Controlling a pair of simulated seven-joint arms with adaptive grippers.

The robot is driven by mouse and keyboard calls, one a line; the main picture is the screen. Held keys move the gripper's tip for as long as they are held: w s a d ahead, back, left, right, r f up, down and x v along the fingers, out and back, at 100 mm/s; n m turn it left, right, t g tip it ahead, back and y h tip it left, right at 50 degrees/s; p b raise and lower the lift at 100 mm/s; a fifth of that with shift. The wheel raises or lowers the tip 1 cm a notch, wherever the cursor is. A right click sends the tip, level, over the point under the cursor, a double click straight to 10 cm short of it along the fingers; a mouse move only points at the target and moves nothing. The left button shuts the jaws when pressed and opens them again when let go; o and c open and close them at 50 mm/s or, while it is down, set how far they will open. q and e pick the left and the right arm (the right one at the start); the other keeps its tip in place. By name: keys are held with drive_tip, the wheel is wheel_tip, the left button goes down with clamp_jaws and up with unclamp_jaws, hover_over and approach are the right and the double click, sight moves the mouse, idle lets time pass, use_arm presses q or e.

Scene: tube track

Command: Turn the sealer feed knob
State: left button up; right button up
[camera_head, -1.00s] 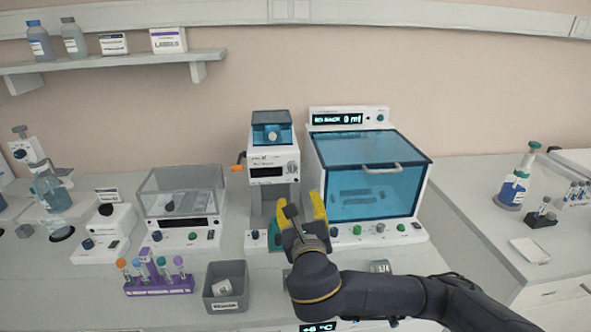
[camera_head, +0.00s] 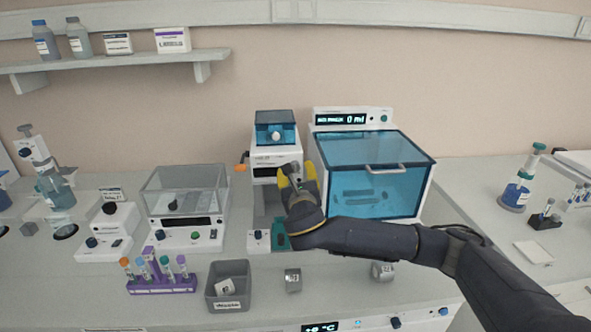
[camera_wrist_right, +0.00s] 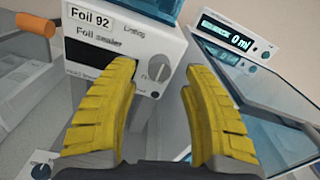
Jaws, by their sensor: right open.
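The white foil sealer (camera_head: 262,158) stands at the centre of the bench, with a blue clear top and an orange handle on its left side. Its round grey feed knob (camera_wrist_right: 159,68) shows clearly in the right wrist view, on the front face right of the dark display. In the head view the knob is hard to make out behind my gripper. My right gripper (camera_head: 297,174) has yellow fingers and is open in front of the sealer's upper right. In the wrist view its fingers (camera_wrist_right: 160,85) lie either side of the knob, apparently short of it. My left gripper is out of view.
A machine with a blue lid (camera_head: 375,165) stands close on the sealer's right. A clear-covered balance (camera_head: 186,190) stands to its left. A purple tube rack (camera_head: 160,285), a grey bin (camera_head: 228,285) and small metal cylinders (camera_head: 293,280) are in front.

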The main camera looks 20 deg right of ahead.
drive_tip(key=shift+w+d, duration=0.2)
drive_tip(key=shift+w, duration=0.95)
clamp_jaws()
